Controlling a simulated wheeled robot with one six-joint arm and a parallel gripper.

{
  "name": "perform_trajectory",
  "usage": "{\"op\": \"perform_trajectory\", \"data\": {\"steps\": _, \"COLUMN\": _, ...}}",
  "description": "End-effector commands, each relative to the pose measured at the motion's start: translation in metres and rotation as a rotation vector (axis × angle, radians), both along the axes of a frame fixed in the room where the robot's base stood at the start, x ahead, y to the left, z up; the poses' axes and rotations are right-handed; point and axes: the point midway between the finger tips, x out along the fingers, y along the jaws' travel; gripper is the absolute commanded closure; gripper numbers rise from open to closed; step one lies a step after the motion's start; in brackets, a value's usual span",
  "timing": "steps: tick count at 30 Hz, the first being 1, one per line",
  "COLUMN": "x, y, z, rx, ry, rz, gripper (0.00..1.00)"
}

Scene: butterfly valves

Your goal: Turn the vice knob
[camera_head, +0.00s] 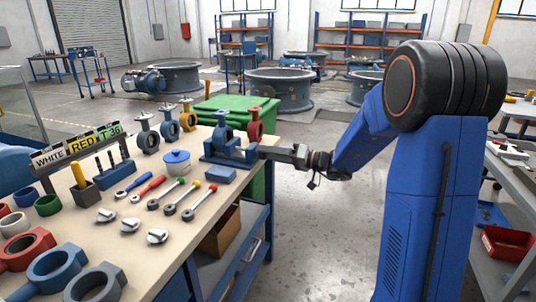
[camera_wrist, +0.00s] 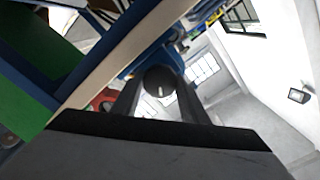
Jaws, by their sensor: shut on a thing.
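The blue vice (camera_head: 226,150) stands at the right edge of the workbench (camera_head: 131,201). My gripper (camera_head: 262,152) reaches in from the right at the vice's near right end. In the wrist view, the dark round vice knob (camera_wrist: 160,81) sits between the two fingers of my gripper (camera_wrist: 158,92). The fingers are shut on the knob. In the head view the knob is hidden by my gripper. The vice's blue body (camera_wrist: 146,60) shows behind the knob in the wrist view.
A green bin (camera_head: 238,106) stands behind the bench. The floor right of the bench is clear up to my arm.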

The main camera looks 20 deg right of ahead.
Motion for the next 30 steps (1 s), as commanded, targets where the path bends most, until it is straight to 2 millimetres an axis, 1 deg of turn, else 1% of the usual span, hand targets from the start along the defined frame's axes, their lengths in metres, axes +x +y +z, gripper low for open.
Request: {"op": "perform_trajectory", "data": {"steps": 30, "x": 0.0008, "y": -0.0013, "z": -0.0022, "rx": 0.568, "ry": 0.782, "rz": -0.002, "gripper": 0.83}}
